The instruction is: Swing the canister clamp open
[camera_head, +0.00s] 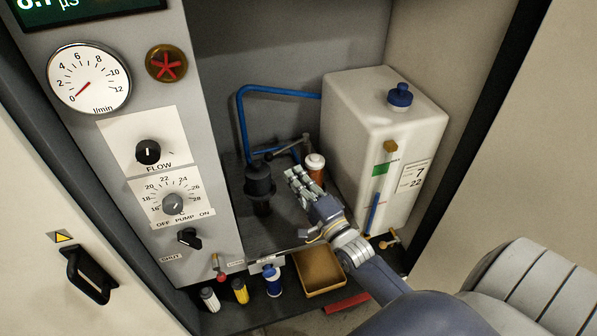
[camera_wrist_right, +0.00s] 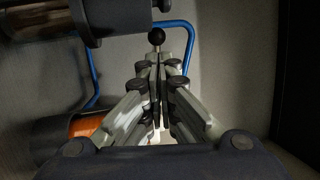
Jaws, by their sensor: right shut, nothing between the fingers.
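A grey lever arm (camera_head: 288,147), which looks like the canister clamp, runs between a dark canister (camera_head: 260,182) and an orange canister with a white cap (camera_head: 315,163). A black ball knob (camera_wrist_right: 157,36) shows just beyond my fingertips in the right wrist view; I cannot tell if they touch. My right gripper (camera_head: 294,176) is shut and empty, in front of the orange canister and right of the dark one. Its fingers meet in the right wrist view (camera_wrist_right: 158,66). The orange canister (camera_wrist_right: 84,125) is partly hidden there. My left gripper is not in view.
A white tank (camera_head: 370,130) with a blue cap stands close on the right. A blue hose (camera_head: 240,120) runs behind the canisters. The control panel (camera_head: 135,145) bounds the left. Small bottles (camera_head: 240,290) and a tan tray (camera_head: 318,272) are at the front.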

